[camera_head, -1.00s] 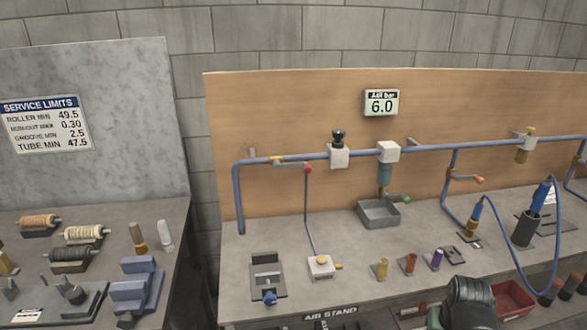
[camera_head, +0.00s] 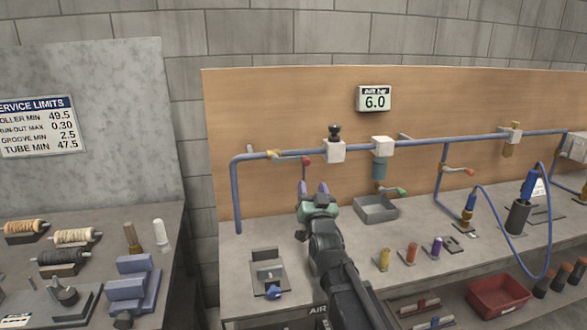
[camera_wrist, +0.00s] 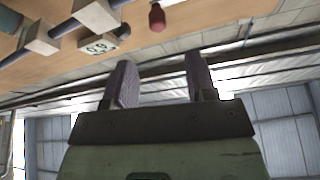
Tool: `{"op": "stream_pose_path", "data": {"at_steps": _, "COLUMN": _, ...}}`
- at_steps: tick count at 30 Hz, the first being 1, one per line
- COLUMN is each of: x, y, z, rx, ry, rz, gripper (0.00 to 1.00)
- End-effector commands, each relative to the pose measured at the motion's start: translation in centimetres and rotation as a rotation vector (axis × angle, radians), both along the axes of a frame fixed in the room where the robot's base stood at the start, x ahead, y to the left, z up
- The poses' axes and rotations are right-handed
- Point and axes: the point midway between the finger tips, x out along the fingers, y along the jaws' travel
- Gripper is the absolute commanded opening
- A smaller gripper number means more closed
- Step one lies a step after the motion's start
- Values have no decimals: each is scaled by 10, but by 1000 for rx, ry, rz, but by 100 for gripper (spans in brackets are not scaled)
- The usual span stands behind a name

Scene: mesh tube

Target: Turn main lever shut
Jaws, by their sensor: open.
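A lever with a red knob (camera_head: 307,160) sits on a brass valve (camera_head: 273,154) at the left end of the blue air pipe (camera_head: 450,140); it appears to be the main lever. Its arm lies roughly along the pipe. My gripper (camera_head: 313,187) is open and empty, just below the red knob in the head view, its two purple-grey fingers pointing up towards the board. In the wrist view the red knob (camera_wrist: 157,18) is beyond the fingertips of my gripper (camera_wrist: 160,72), apart from them, roughly centred between them. The valve body is out of the wrist view.
A pressure display (camera_head: 374,99) reads 6.0 bar on the wooden board (camera_head: 260,110). White blocks hang on the pipe right of the lever. A green-handled lever (camera_head: 402,191) is above a grey tray (camera_head: 375,208). Another red-handled lever (camera_head: 470,172) is farther right.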

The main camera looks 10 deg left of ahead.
Motion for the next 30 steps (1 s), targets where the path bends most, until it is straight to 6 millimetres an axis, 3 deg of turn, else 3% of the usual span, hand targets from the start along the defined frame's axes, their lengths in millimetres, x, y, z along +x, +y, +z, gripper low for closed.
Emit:
{"op": "stream_pose_path", "data": {"at_steps": 5, "x": 12, "y": 3, "z": 7, "rx": -1, "ry": 2, "rz": -1, "gripper": 52}}
{"op": "stream_pose_path", "data": {"at_steps": 18, "x": 93, "y": 25, "z": 41, "rx": -2, "ry": 5, "rz": -1, "gripper": 52}}
{"op": "stream_pose_path", "data": {"at_steps": 26, "x": 96, "y": 26, "z": 40, "rx": -2, "ry": 5, "rz": -1, "gripper": 52}}
{"op": "stream_pose_path", "data": {"at_steps": 30, "x": 96, "y": 26, "z": 40, "rx": -2, "ry": 5, "rz": -1, "gripper": 35}}
